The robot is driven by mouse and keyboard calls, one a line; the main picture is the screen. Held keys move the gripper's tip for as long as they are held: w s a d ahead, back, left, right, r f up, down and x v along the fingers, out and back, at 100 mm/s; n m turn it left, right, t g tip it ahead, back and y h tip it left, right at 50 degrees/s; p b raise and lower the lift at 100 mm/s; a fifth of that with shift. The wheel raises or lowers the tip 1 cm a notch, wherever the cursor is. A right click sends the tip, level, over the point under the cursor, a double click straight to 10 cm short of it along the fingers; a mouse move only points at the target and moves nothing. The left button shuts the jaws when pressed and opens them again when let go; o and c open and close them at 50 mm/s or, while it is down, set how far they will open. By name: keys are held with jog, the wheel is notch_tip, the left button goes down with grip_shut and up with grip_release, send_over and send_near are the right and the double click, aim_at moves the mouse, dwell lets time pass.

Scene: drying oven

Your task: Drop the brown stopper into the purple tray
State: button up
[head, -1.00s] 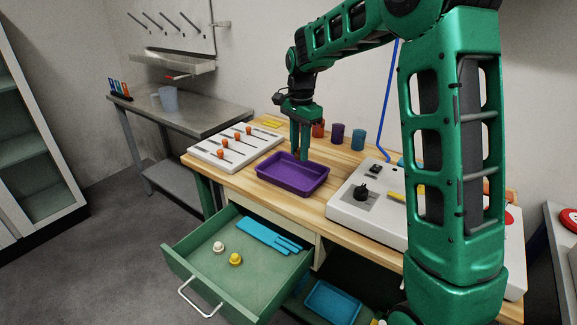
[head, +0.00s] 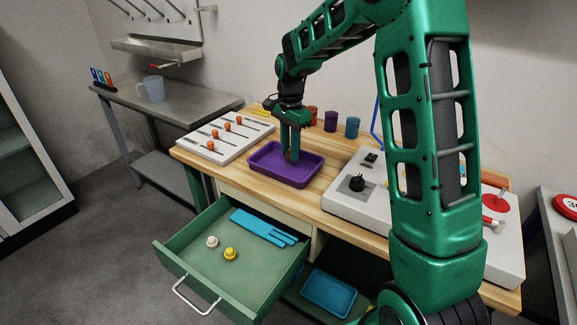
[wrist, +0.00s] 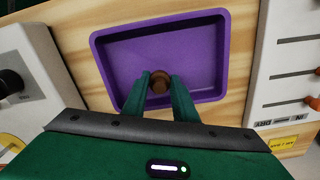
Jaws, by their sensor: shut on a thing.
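The purple tray (head: 262,168) lies on the wooden bench. It also shows in the wrist view (wrist: 213,31), where it fills the upper middle. My gripper (head: 291,159) points down over the right part of the tray in the head view. In the wrist view my gripper (wrist: 160,88) is shut on the brown stopper (wrist: 160,76), which sits between the fingertips. The stopper appears over the tray's floor, inside its rim outline. Its exact height above the floor is hard to tell. In the head view only a small brown bit shows between the fingers.
A white panel with orange knobs (head: 222,143) is left of the tray, and a white device with a black knob (head: 345,202) is right. Red, purple and teal cups (head: 352,127) stand behind. An open green drawer (head: 190,255) below holds small stoppers and a blue item.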

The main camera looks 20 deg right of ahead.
jog(key=shift+f, duration=0.2)
jog(key=o, duration=1.1)
jog(key=shift+w+r, duration=0.1)
notch_tip(320, 180, up, 11)
jog(key=shift+f, duration=0.2)
